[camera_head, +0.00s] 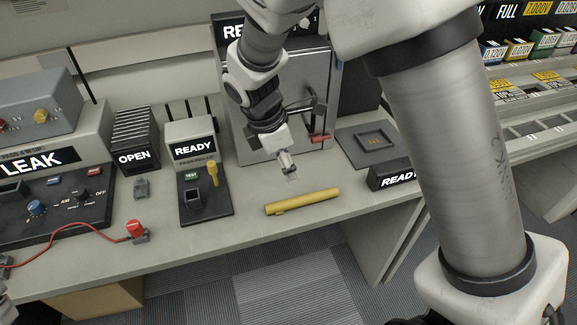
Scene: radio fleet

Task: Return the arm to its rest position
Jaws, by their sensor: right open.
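My right arm comes in from the right and top of the head view, with a large grey link in the foreground. Its gripper (290,174) points down over the grey bench (290,232), open and with nothing seen between its fingers. A yellow cylinder (303,201) lies on the bench just below and in front of the fingertips, apart from them. My left gripper does not show clearly.
A grey cabinet (240,105) with a red-tipped handle stands behind the gripper. A dark tray (352,157) and a READY block (384,178) sit right. A red cable (75,227) crosses the left bench.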

